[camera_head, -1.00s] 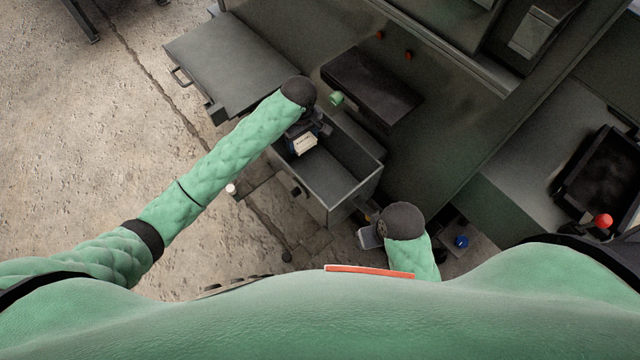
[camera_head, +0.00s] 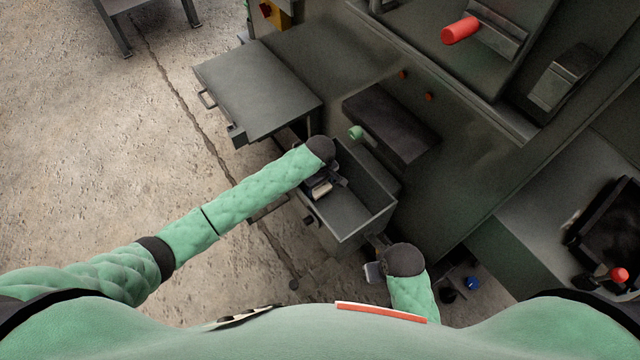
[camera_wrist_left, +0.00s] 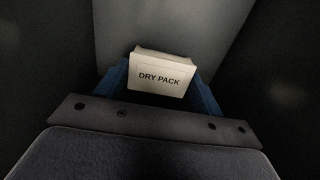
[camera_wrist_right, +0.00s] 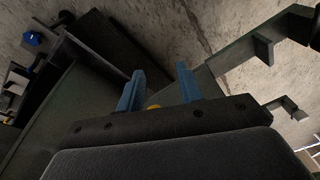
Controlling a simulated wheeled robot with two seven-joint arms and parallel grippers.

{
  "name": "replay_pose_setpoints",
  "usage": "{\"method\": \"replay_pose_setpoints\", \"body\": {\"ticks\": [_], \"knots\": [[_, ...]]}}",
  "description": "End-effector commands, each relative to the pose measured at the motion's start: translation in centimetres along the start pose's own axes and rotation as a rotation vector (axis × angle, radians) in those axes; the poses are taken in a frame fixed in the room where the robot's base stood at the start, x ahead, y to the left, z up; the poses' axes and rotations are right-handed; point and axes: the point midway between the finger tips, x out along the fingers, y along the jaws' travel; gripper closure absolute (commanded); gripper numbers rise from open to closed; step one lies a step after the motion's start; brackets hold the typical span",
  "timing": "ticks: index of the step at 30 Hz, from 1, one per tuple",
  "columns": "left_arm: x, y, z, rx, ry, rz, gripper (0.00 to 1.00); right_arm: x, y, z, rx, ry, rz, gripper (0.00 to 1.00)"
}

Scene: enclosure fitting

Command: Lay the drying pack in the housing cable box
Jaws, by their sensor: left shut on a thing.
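The drying pack is a small white block lettered DRY PACK (camera_wrist_left: 162,76), seen in the left wrist view. My left gripper (camera_wrist_left: 160,88) is shut on it, with a blue finger on each side. In the head view the pack (camera_head: 319,189) shows under my left wrist, within the mouth of the grey open-topped cable box (camera_head: 358,232). Dark walls surround the pack in the left wrist view. I cannot tell whether it touches the floor of the box. My right gripper (camera_wrist_right: 158,92) is open and empty, its blue fingers apart, near the box's front right corner.
A grey lid or door panel (camera_head: 258,92) stands out at the left of the box. A dark block (camera_head: 391,122) and a green knob (camera_head: 355,132) are behind it. A red cylinder (camera_head: 460,30) is at the upper right. Bare concrete floor lies left.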

Motion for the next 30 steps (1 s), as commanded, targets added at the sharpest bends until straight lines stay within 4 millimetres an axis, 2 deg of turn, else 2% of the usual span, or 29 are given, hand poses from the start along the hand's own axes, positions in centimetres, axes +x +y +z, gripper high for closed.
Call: {"method": "replay_pose_setpoints", "body": {"ticks": [12, 30], "knots": [[0.1, 0.1, 0.0, 0.000, 0.000, 0.002, 0.55, 0.1, 0.1, -0.1, -0.001, 0.002, 0.002, 0.64], [0.9, 0.1, 0.0, 0.000, 0.000, 0.001, 0.55, 2.0, 0.1, 0.1, 0.002, -0.006, 0.001, 0.64]]}}
